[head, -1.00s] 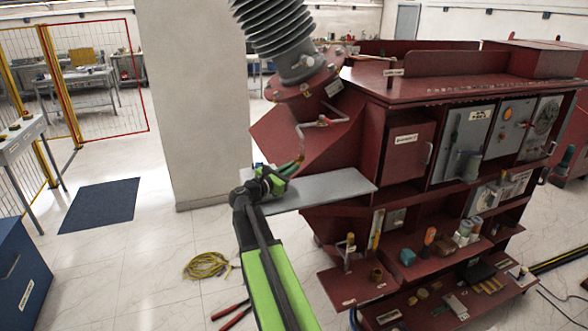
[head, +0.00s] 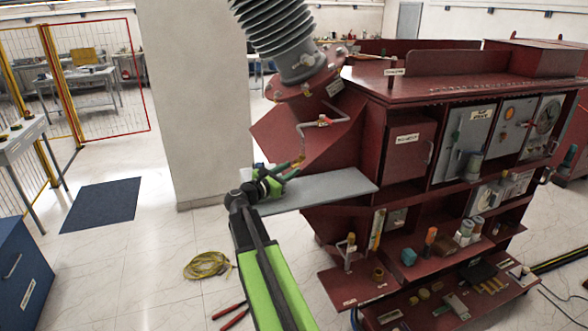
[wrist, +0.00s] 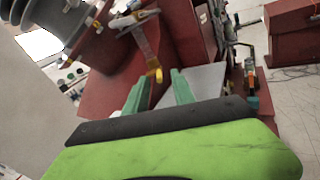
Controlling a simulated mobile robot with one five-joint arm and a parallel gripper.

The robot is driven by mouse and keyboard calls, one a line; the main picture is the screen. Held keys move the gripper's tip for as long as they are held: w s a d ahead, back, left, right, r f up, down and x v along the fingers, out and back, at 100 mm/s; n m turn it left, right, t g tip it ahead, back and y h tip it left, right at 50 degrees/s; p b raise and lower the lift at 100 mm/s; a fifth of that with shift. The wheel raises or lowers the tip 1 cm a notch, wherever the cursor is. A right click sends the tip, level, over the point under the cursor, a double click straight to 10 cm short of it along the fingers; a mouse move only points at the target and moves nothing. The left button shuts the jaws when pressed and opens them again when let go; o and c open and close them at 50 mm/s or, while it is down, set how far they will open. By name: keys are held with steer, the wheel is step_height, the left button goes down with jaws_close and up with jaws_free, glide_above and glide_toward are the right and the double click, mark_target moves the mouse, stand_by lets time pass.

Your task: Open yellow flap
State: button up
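A small yellow flap (wrist: 155,72) hangs at the lower end of a bent metal pipe on the red transformer, below the grey ribbed bushing. It also shows in the head view (head: 300,160), small, just above my fingers. My gripper (wrist: 157,80) has two green fingers that stand apart, with the flap near their tips and roughly between them in the wrist view. I cannot tell whether a finger touches it. In the head view my gripper (head: 291,172) is over the grey shelf, at the flap's lower left.
The grey shelf (head: 335,188) sticks out from the transformer (head: 420,90) under my gripper. The ribbed bushing (head: 275,35) rises above. Lower red shelves at the right hold several small parts. A yellow cable coil (head: 207,265) lies on the floor.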

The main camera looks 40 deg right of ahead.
steer(key=s+a, duration=0.2)
steer(key=a, duration=1.3)
steer(key=shift+s+a, duration=0.15)
